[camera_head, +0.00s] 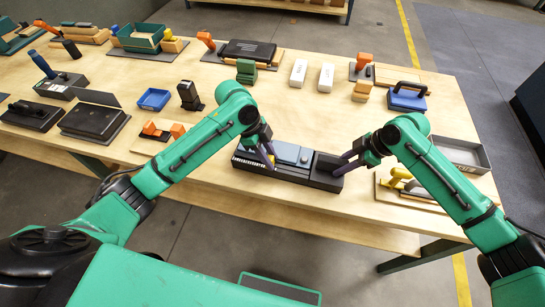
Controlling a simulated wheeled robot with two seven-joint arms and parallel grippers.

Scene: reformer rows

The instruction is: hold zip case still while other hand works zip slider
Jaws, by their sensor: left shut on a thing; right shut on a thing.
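The zip case (288,153) is a long dark block with a blue-grey top, lying near the table's front edge. A pale toothed strip (252,164) runs along its front left. My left gripper (270,162) is shut at the left part of the case, with a small yellow piece showing by its fingertips. My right gripper (338,170) is shut at the dark right end of the case. Exactly what each pair of fingers clasps is too small to tell. The zip slider cannot be made out clearly.
Many objects crowd the wooden table. A grey tray (462,154) and a board with yellow-handled tools (398,181) lie right of the case. A board with an orange piece (160,133) lies left. Bare wood (335,115) lies behind the case.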

